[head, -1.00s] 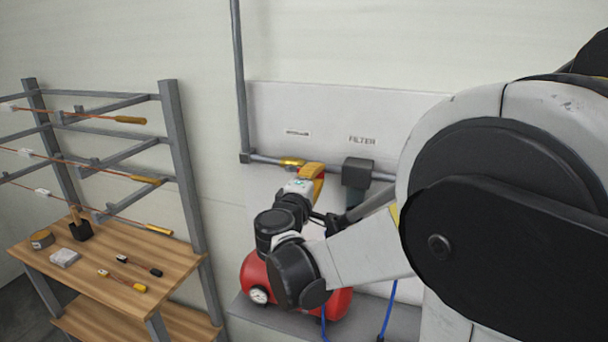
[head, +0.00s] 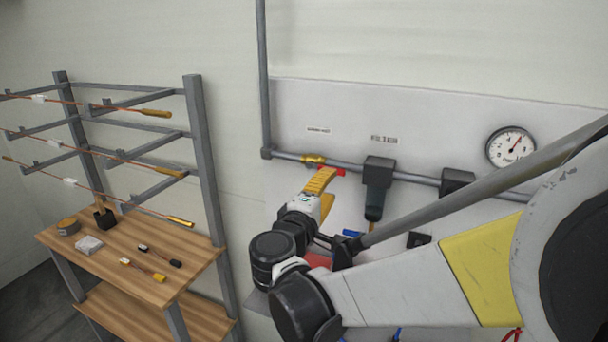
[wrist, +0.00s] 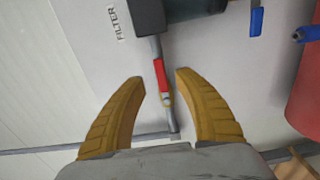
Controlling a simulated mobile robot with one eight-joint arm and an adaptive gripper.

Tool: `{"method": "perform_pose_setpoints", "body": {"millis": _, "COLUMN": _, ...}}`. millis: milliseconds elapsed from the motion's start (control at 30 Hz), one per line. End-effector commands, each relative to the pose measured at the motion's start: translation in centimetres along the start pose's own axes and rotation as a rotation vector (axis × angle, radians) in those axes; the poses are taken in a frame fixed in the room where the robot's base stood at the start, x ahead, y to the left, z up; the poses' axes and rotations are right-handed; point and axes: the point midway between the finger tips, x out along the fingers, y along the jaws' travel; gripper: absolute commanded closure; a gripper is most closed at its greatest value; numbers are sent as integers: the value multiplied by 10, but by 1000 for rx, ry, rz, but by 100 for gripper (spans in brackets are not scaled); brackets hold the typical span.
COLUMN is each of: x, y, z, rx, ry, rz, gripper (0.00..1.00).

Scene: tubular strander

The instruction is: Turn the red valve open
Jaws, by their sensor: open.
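The red valve handle (head: 330,170) sits on the grey pipe beside a brass valve body (head: 313,159) in the head view. In the wrist view the red handle (wrist: 160,75) lies along the pipe, a little beyond the fingertips and between their lines. My gripper (head: 322,180) has yellow fingers and is just below and in front of the valve in the head view. In the wrist view my gripper (wrist: 158,80) is open and empty, its two fingers apart on either side of the pipe. In the head view the fingers partly cover the valve area.
A dark filter (head: 378,185) hangs on the pipe right of the valve; it also shows in the wrist view (wrist: 150,15). A pressure gauge (head: 511,147) is further right. A red tank (wrist: 305,95) is at the wrist view's right. A wooden bench (head: 150,265) stands left.

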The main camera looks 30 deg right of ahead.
Motion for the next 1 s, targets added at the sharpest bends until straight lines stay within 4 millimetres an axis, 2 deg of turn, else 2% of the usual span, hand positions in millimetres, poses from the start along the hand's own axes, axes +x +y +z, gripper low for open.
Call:
{"method": "perform_pose_setpoints", "body": {"millis": 100, "x": -23, "y": 0, "z": -1, "rx": 0, "ry": 4, "rz": 0, "gripper": 61}}
{"method": "perform_pose_setpoints", "body": {"millis": 300, "x": -41, "y": 0, "z": 0, "rx": 0, "ry": 1, "rz": 0, "gripper": 61}}
{"method": "perform_pose_setpoints", "body": {"millis": 800, "x": -42, "y": -2, "z": 1, "rx": 4, "ry": -1, "rz": -9, "gripper": 61}}
{"method": "perform_pose_setpoints", "body": {"millis": 867, "x": -42, "y": -9, "z": 5, "rx": 20, "ry": -3, "rz": -40, "gripper": 61}}
{"method": "perform_pose_setpoints", "body": {"millis": 967, "x": -46, "y": -39, "z": 19, "rx": 90, "ry": -10, "rz": -171, "gripper": 61}}
{"method": "perform_pose_setpoints", "body": {"millis": 1000, "x": -51, "y": -57, "z": 26, "rx": 134, "ry": -14, "rz": -250, "gripper": 61}}
